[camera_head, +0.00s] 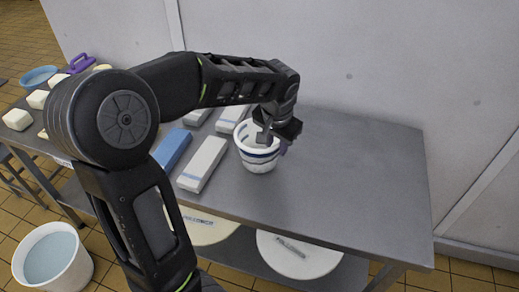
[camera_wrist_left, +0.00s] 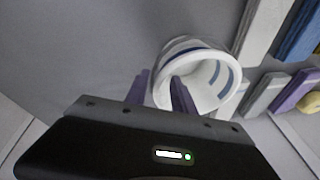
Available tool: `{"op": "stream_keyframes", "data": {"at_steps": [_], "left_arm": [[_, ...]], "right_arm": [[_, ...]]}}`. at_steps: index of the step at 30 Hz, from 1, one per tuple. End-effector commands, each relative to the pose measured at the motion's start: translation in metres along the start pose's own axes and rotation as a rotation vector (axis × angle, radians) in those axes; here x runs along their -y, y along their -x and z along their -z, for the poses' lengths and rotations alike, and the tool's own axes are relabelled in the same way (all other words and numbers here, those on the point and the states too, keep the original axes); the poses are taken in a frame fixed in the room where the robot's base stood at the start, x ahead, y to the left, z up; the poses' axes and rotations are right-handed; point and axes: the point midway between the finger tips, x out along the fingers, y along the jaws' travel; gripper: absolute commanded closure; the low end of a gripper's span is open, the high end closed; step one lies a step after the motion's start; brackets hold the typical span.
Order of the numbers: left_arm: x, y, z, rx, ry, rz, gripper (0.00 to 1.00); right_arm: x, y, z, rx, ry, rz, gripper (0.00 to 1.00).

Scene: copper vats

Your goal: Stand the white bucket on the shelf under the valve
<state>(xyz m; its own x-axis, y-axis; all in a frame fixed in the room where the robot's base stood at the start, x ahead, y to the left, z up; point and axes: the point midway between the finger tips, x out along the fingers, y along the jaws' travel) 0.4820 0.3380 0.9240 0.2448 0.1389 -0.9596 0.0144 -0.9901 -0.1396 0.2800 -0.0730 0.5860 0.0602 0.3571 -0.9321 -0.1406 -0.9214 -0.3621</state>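A white bucket (camera_head: 258,164) with blue bands stands upright on the grey metal table (camera_head: 340,180). My left gripper (camera_head: 276,137) is over its right side at the rim. In the left wrist view, the bucket (camera_wrist_left: 222,62) shows its open mouth. The two purple fingers of my left gripper (camera_wrist_left: 161,88) are apart there, one outside the bucket and one across the near rim. I cannot tell if either finger touches the wall. No valve shows. My right gripper is not in view.
Blue and white blocks (camera_head: 203,164) lie left of the bucket. A lower shelf (camera_head: 345,275) under the table holds round pale discs (camera_head: 298,256). A white tub (camera_head: 55,262) with bluish contents stands on the tiled floor. The table's right part is clear.

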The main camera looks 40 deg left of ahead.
Motion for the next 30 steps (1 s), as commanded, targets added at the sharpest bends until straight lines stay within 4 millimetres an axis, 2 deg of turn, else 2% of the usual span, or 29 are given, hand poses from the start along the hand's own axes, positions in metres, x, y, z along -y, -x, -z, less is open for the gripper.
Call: {"op": "stream_keyframes", "data": {"at_steps": [9, 12, 30], "left_arm": [[0.003, -0.042, 0.002, 0.004, -0.001, 0.001, 0.70], [0.003, -0.049, 0.002, 0.003, -0.001, 0.001, 0.70], [0.003, -0.049, 0.002, 0.001, 0.000, 0.000, 0.71]], "right_arm": [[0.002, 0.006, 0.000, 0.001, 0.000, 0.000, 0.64], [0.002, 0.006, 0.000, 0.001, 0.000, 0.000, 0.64], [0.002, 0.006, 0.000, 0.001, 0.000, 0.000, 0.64]]}}
